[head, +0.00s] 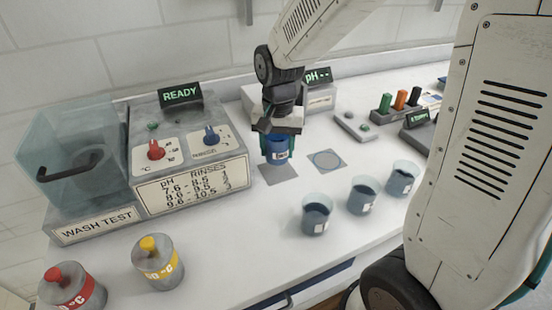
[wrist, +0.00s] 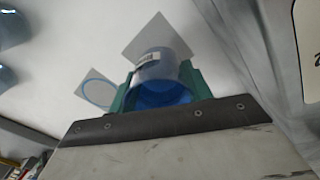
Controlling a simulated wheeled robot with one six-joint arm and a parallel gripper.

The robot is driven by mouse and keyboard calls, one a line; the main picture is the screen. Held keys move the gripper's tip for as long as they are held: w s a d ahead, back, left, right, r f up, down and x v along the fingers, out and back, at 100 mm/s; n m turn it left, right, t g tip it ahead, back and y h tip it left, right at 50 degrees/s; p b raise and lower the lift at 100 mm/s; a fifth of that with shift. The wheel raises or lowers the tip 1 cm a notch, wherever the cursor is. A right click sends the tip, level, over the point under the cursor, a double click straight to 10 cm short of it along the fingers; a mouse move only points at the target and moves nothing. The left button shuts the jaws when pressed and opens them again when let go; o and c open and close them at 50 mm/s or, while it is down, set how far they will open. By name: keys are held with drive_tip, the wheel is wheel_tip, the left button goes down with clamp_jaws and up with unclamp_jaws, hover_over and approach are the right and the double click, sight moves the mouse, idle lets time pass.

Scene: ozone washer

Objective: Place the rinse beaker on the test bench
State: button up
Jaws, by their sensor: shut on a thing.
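My gripper (head: 278,146) is shut on a beaker (head: 278,154) with blue contents and a white label, taken here as the rinse beaker. In the wrist view the beaker (wrist: 160,66) sits upright between the green fingers of my gripper (wrist: 158,88). It is over or just beside a plain grey square (head: 279,176) on the white test bench (head: 235,215); I cannot tell whether its base touches the bench. The grey square (wrist: 150,37) also shows past the beaker in the wrist view. A second square with a blue ring (head: 327,160) lies to its right.
Three beakers with dark liquid (head: 316,214) (head: 363,194) (head: 402,178) stand at the front right. The wash test machine (head: 190,170) is close on the left. Red-topped (head: 70,290) and yellow-topped (head: 158,262) containers stand at the front left. A pH meter (head: 318,98) stands behind my gripper.

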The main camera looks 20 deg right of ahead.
sight(277, 159)
drive_tip(key=shift+s+f, duration=0.1)
drive_tip(key=shift+f, duration=1.8)
drive_tip(key=shift+f, duration=0.15)
drive_tip(key=o, duration=1.2)
wheel_tip(277, 159, up, 12)
drive_tip(key=s+d+r+n, duration=0.1)
drive_tip(key=s+n, duration=0.1)
drive_tip(key=s, duration=0.5)
drive_tip(key=s+d+r+n, duration=0.1)
drive_tip(key=s+n, duration=0.1)
drive_tip(key=s, duration=0.5)
drive_tip(key=s+d+r+n+t, duration=0.1)
drive_tip(key=s+r+n, duration=0.1)
drive_tip(key=s, duration=0.6)
drive_tip(key=shift+s+r, duration=0.1)
